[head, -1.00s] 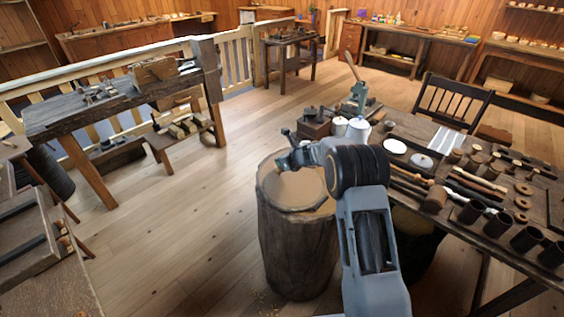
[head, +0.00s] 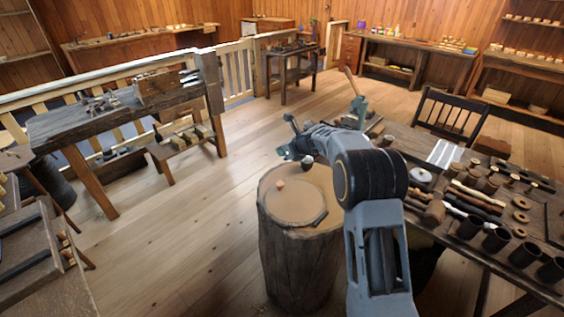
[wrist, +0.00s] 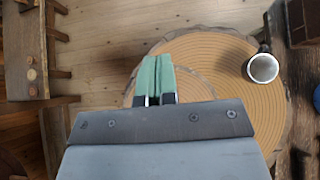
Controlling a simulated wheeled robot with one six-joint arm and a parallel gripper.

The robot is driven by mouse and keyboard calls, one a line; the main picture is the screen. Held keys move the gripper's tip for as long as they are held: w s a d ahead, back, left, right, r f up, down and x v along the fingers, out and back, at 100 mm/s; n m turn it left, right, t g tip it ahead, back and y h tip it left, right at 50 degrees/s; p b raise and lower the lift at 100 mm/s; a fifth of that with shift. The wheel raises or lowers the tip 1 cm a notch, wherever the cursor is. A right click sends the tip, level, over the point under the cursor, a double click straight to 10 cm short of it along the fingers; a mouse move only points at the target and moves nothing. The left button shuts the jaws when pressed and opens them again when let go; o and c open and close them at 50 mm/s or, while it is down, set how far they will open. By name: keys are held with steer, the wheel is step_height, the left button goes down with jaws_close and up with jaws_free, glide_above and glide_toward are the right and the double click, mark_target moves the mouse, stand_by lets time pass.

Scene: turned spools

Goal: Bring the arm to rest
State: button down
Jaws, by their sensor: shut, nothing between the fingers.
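My arm reaches over the wooden stump (head: 290,205) from the right in the head view. My gripper (head: 284,153) is at the arm's far end, above the stump's back left edge. In the wrist view its two green fingers (wrist: 153,78) lie side by side, shut and empty. The stump's ringed top (wrist: 215,55) shows beneath and to the right of them. A small light wooden piece (head: 280,184) is on the stump's top in the head view, clear of my gripper.
A workbench with turned pieces and dark cups (head: 495,240) stands at the right, close to my arm. A black chair (head: 450,118) is behind it. Another bench (head: 85,125) stands at the left. The floor (head: 200,190) between is clear. A pale-rimmed cup (wrist: 263,68) shows in the wrist view.

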steer(key=s+d+f+n+g+h, duration=0.1)
steer(key=s+n+g, duration=0.1)
steer(key=s+n, duration=0.45)
steer(key=s+d+f+n+g+h, duration=0.1)
steer(key=s+f+n+g, duration=0.1)
steer(key=s+n, duration=0.5)
steer(key=s+d+r+n+h, duration=0.1)
steer(key=s+d+r+n, duration=0.1)
steer(key=s, duration=0.6)
steer(key=s+d+r+n+h, duration=0.2)
steer(key=s+d+r+n, duration=0.1)
steer(key=s+n, duration=0.4)
steer(key=s+d+r+n+t+h, duration=0.1)
steer(key=s+d+r+n+h, duration=0.1)
steer(key=s, duration=0.8)
steer(key=shift+s+d+r+n, duration=0.2)
steer(key=shift+d+r+n, duration=0.25)
steer(key=shift+r+n, duration=0.8)
steer(key=shift+f, duration=0.1)
